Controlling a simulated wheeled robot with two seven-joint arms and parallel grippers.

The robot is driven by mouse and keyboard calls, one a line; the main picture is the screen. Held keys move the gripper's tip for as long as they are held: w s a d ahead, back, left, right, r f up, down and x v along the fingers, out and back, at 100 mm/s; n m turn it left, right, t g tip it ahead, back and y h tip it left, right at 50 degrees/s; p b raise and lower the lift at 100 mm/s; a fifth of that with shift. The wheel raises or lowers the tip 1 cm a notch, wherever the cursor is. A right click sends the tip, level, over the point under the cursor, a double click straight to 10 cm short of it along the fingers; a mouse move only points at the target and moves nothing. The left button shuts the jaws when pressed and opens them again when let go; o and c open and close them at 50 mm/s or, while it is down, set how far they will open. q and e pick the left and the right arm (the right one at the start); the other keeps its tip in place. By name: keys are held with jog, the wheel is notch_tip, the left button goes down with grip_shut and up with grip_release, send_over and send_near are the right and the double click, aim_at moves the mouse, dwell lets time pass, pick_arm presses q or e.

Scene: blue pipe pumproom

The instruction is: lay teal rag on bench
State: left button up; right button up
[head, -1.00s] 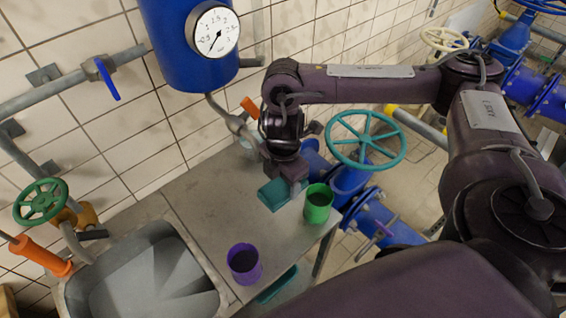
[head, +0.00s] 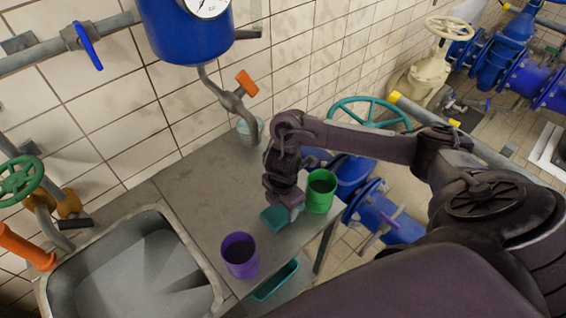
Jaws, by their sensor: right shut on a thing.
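The teal rag (head: 274,219) is in my right gripper (head: 285,207), which is shut on it. The rag is at or just above the grey bench (head: 200,195), between the purple cup and the green cup; I cannot tell whether it touches the top. The gripper points down and hides part of the rag. My left gripper is not in view.
A purple cup (head: 240,256) stands at the bench's front and a green cup (head: 320,191) at its right edge, close beside my right gripper. A sink (head: 130,268) is to the left. A grey-white cup (head: 249,131) stands at the back. The bench's left-middle top is clear.

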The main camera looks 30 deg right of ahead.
jog(key=shift+f, duration=1.25)
jog(key=shift+f, duration=0.15)
jog(key=o, duration=1)
jog(key=shift+c, duration=0.2)
notch_tip(320, 180, up, 12)
jog(key=p, duration=0.4)
jog(key=shift+f, duration=0.25)
jog(key=shift+r, duration=0.45)
